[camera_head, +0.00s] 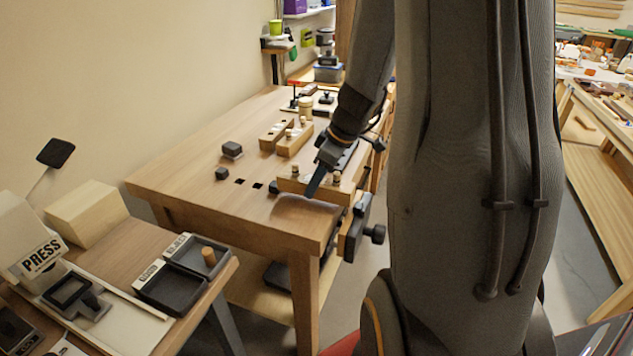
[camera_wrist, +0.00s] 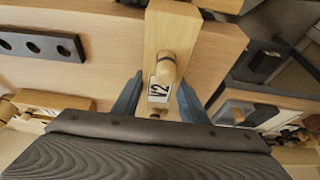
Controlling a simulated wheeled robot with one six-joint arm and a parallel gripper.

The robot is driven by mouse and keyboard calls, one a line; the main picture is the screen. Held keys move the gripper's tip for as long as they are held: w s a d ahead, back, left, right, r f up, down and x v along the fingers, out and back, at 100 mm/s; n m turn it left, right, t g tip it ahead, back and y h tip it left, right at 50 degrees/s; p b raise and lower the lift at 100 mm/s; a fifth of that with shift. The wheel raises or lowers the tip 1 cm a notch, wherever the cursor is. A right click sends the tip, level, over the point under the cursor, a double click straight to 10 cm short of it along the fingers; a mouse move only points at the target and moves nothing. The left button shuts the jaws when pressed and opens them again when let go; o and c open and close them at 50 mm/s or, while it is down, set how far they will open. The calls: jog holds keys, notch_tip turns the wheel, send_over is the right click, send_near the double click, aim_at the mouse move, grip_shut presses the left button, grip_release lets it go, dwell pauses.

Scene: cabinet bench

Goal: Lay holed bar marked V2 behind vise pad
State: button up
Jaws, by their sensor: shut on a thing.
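The holed bar marked V2 (camera_wrist: 172,30) is pale wood, with a round wooden peg on it and a white V2 label. In the wrist view it lies between the two blue-grey fingers of my gripper (camera_wrist: 158,100), which is shut on it. In the head view my gripper (camera_head: 315,185) reaches down to the bar (camera_head: 293,185) near the bench's front right corner; I cannot tell whether the bar touches the top. A dark vise (camera_head: 355,228) is fixed to the bench edge, just right of and below the bar. I cannot clearly make out the vise pad.
The wooden bench (camera_head: 190,175) has dark square holes near the bar. Two small dark blocks (camera_head: 232,149) and two light wooden blocks (camera_head: 277,133) stand farther back. A side table with black trays (camera_head: 170,290) and a PRESS sign (camera_head: 42,255) is at left. The bench's left part is clear.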

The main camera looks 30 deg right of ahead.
jog(key=shift+f+b, duration=1.3)
jog(key=shift+b, duration=1.2)
dwell(1.5)
jog(key=o, duration=1.4)
jog(key=shift+o, duration=0.6)
jog(key=shift+r, duration=0.1)
jog(key=shift+p+v, duration=1.9)
jog(key=shift+v, duration=1.55)
